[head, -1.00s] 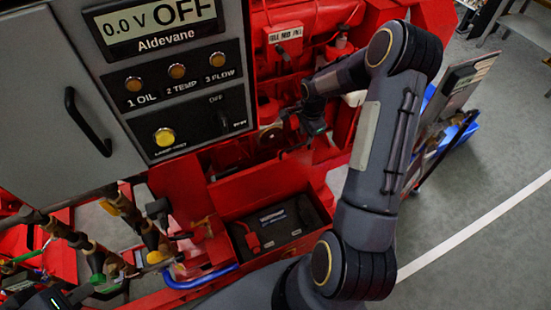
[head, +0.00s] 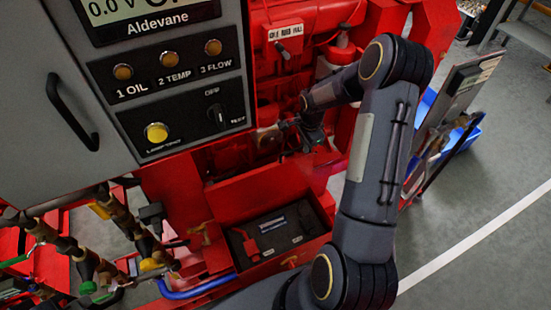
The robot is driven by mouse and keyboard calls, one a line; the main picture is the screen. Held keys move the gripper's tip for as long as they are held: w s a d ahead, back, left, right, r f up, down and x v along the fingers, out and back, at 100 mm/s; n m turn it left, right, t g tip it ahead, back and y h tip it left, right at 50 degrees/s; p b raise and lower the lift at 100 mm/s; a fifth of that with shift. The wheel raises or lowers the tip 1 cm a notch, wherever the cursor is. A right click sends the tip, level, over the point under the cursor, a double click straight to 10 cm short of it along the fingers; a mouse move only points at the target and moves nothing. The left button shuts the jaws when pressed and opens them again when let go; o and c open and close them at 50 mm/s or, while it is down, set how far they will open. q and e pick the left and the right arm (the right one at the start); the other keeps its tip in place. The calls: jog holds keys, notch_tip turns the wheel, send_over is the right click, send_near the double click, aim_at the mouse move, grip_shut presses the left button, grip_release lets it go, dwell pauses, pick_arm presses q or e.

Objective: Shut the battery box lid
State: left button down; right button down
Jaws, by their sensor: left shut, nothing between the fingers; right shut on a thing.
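The red battery box (head: 246,266) stands open below the grey control cabinet, with a dark battery inside. Its red lid (head: 255,195) stands raised at the back of the box. My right gripper (head: 287,152) is at the lid's upper edge, toward its right end. It is shut on what looks like this edge; the fingers are small and dark, so the exact contact is unclear.
The grey control cabinet (head: 90,120) overhangs the box on the left. Brass valves and pipes (head: 120,225) crowd the left, and a blue hose (head: 195,288) runs low beside the box. Red engine parts stand behind. Open floor (head: 480,200) lies to the right.

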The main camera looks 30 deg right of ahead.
jog(key=shift+s, duration=0.1)
jog(key=shift+s+a+f+b, duration=0.15)
jog(key=shift+s+b, duration=0.15)
jog(key=shift+s, duration=0.8)
jog(key=shift+s+a+f+b, duration=0.15)
jog(key=shift+s+b, duration=0.2)
jog(key=shift+s, duration=0.75)
jog(key=shift+s+a+f+b, duration=0.15)
jog(key=shift+s+b, duration=0.2)
jog(key=shift+s, duration=0.45)
jog(key=shift+s, duration=0.1)
